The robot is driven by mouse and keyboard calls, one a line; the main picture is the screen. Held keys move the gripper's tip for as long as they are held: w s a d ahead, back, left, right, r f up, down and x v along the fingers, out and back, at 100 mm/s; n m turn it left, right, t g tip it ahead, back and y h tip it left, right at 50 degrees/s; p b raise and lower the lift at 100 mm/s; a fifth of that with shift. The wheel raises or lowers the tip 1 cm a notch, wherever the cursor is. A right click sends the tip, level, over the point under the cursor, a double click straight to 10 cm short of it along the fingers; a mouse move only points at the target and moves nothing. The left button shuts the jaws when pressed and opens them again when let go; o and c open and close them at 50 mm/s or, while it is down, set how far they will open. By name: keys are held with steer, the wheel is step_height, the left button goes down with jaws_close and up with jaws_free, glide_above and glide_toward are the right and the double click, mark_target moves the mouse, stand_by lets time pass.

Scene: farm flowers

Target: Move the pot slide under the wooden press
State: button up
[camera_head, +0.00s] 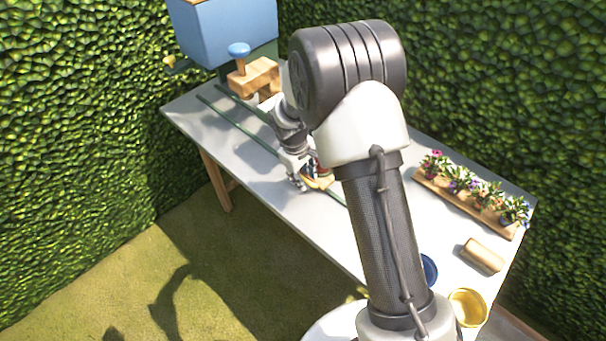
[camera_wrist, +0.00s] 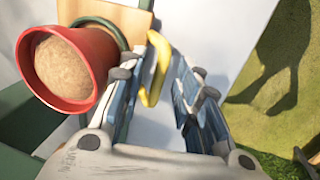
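The pot slide is a light wooden board (camera_wrist: 112,18) carrying a red pot (camera_wrist: 65,65) filled with brown soil. A yellow handle (camera_wrist: 155,68) stands at its side. In the head view the slide (camera_head: 320,183) sits on the green rails, mostly hidden by my arm. My gripper (camera_head: 304,177) is low over the table at the slide. In the wrist view its fingers (camera_wrist: 160,92) are apart, with the yellow handle between them and gaps visible beside it. The wooden press (camera_head: 254,77), with a blue knob (camera_head: 238,49), stands at the far left end of the rails.
Green rails (camera_head: 238,126) run along the table (camera_head: 200,126). A blue box (camera_head: 228,30) stands behind the press. At right are a wooden tray (camera_head: 455,203) of flowers, a wooden block (camera_head: 484,254), a yellow pot (camera_head: 468,306) and a blue pot (camera_head: 429,270). Hedges surround the table.

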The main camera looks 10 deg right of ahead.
step_height(320, 180, up, 12)
steer(key=s+a, duration=0.1)
steer(key=shift+s+a, duration=0.15)
steer(key=shift+a, duration=0.25)
steer(key=shift+d+f, duration=0.1)
